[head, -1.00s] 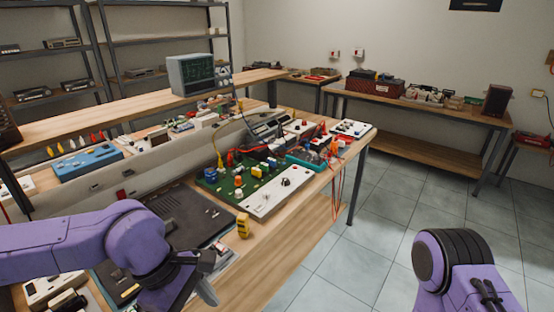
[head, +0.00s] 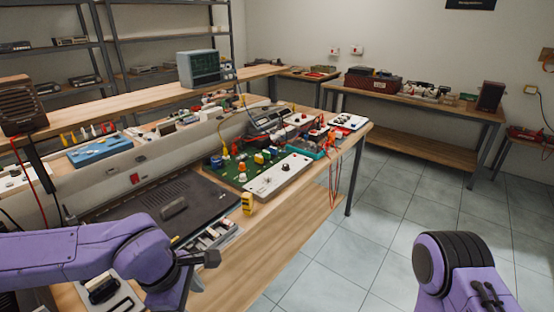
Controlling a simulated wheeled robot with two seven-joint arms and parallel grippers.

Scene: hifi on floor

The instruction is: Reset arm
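My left arm comes in from the lower left over the workbench (head: 262,240). Its purple wrist hangs near the bench's front edge, beside a dark flat device (head: 150,215). My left gripper (head: 205,262) shows only in part as dark pieces past the wrist, and its fingers cannot be made out. My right arm's purple and black link stands at the lower right over the tiled floor. My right gripper is out of the picture. I see nothing held by the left arm.
The bench carries a green circuit board (head: 240,172), a white panel (head: 277,177), a small yellow item (head: 247,203) and red hanging cables (head: 338,175). An oscilloscope (head: 198,68) stands on the raised shelf. The tiled floor (head: 375,230) at right is clear.

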